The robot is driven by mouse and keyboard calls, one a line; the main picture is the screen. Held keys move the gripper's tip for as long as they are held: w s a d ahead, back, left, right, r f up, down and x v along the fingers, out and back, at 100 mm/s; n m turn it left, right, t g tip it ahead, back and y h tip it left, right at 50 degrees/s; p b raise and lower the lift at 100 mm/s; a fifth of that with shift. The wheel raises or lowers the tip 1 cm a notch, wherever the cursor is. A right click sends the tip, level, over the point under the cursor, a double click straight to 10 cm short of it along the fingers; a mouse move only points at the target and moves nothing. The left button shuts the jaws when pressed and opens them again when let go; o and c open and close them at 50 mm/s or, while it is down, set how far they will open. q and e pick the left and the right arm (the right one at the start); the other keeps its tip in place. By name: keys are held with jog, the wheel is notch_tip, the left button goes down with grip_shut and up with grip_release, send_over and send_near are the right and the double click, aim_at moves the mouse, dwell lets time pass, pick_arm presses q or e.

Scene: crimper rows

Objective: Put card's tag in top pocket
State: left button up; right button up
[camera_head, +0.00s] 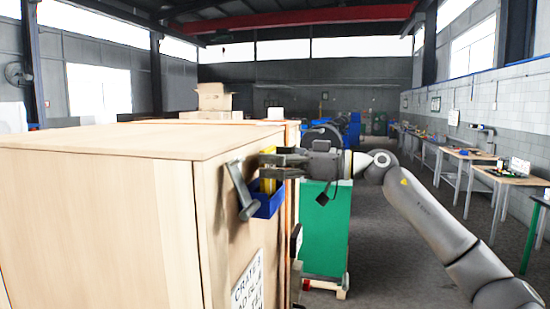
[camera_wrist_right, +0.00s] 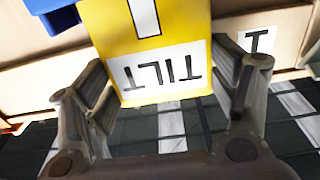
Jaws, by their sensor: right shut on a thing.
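My right gripper (camera_head: 277,167) is shut on a yellow tag (camera_head: 268,184) beside the side face of a large wooden crate (camera_head: 110,185). In the right wrist view the yellow tag (camera_wrist_right: 150,50) sits between the fingers (camera_wrist_right: 165,95), its white label reading TILT. A blue pocket (camera_head: 268,205) is on the crate's side, just below the gripper. Blue also shows at the upper left of the wrist view (camera_wrist_right: 55,17). I cannot tell whether the tag's lower end is inside the pocket. My left gripper is out of view.
A grey angled metal piece (camera_head: 242,192) stands out from the crate left of the pocket. A printed white card (camera_head: 248,283) is lower on the crate. A green cabinet (camera_head: 325,230) stands beyond. Workbenches (camera_head: 470,155) line the right wall, with open floor before them.

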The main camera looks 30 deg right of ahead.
jog(key=shift+f, duration=0.35)
jog(key=shift+f, duration=0.35)
dwell(0.3)
jog(key=o, duration=1.2)
jog(key=v, duration=1.2)
